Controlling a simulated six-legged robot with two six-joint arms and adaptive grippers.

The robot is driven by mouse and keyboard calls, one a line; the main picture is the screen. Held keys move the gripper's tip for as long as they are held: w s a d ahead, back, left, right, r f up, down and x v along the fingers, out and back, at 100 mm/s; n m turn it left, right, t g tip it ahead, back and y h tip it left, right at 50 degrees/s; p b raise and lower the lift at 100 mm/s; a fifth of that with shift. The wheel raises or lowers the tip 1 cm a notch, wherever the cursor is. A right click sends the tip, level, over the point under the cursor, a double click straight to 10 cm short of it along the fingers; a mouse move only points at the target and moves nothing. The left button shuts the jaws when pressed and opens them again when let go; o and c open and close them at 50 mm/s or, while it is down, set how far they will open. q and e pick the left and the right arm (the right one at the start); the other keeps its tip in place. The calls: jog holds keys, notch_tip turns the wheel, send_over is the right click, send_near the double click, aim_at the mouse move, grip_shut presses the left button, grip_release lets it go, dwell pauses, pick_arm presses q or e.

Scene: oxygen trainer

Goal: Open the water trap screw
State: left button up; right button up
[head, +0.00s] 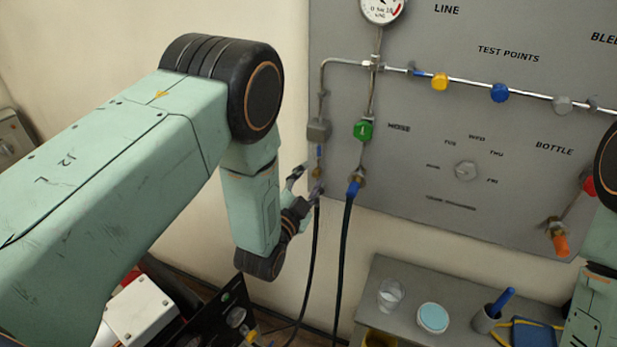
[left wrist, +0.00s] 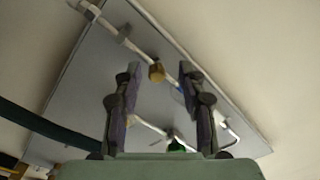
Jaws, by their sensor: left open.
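A grey block (head: 318,130) on the panel's left pipe looks like the water trap. A small brass fitting (head: 317,172) hangs under it, probably the screw, partly hidden by my gripper. My left gripper (head: 304,182) is just below and left of the block, its fingertips close to the fitting; I cannot tell whether they touch. In the left wrist view my open left gripper (left wrist: 160,88) has its two fingers apart. A brass-coloured piece (left wrist: 156,72) shows between the tips, apparently beyond them; I cannot tell which part it is. My right gripper is out of view.
A green knob (head: 363,130) and a dark hose (head: 345,240) are just right of my left gripper. The grey panel (head: 400,180) stands behind. A grey bench (head: 385,272) below holds a glass (head: 391,294), a round tub (head: 433,317) and a cup (head: 486,319).

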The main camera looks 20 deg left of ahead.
pick_arm(q)
jog(key=shift+w+d, duration=0.2)
jog(key=shift+d, duration=0.4)
jog(key=shift+c, duration=0.2)
jog(key=shift+a, duration=0.5)
jog(key=c, duration=0.4)
jog(key=shift+d, duration=0.25)
grip_shut()
